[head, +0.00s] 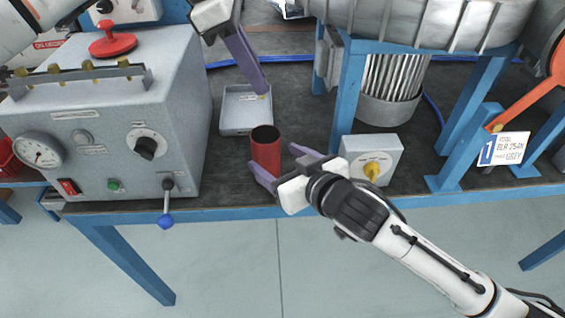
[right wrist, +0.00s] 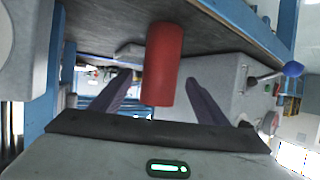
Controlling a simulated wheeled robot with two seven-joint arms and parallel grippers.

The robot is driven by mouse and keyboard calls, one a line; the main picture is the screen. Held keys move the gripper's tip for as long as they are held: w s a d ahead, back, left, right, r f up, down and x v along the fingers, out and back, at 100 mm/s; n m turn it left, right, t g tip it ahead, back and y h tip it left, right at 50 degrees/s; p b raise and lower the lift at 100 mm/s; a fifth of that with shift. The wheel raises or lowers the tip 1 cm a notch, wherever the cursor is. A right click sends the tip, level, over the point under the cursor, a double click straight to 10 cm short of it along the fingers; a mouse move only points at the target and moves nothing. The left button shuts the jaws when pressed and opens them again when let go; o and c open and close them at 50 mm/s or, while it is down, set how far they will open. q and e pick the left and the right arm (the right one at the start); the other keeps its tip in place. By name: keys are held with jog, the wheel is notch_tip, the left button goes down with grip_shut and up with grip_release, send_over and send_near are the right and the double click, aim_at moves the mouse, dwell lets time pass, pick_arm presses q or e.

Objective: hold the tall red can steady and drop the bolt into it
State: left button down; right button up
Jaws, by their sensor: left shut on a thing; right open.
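The tall red can (head: 265,150) stands upright on the dark bench top near its front edge, its open top showing dark inside. My right gripper (head: 273,157) is open, with its purple fingers around the front of the can. In the right wrist view the can (right wrist: 162,65) stands between the two spread fingers (right wrist: 160,80), with a gap on each side. My left gripper (head: 262,94) is shut, pointing down above and behind the can, over a grey tray. A small brassy bit at its fingertips looks like the bolt (head: 263,97); most of it is hidden.
The grey tray (head: 233,128) lies just behind the can. A grey control box (head: 110,130) with a gauge and a lever stands at left. A small box with a yellow knob (head: 385,152) is right of the can. Blue frame legs (head: 350,90) and the blower housing are behind right.

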jog(key=shift+x, duration=2.8)
jog(key=shift+c, duration=0.4)
jog(key=c, duration=1.1)
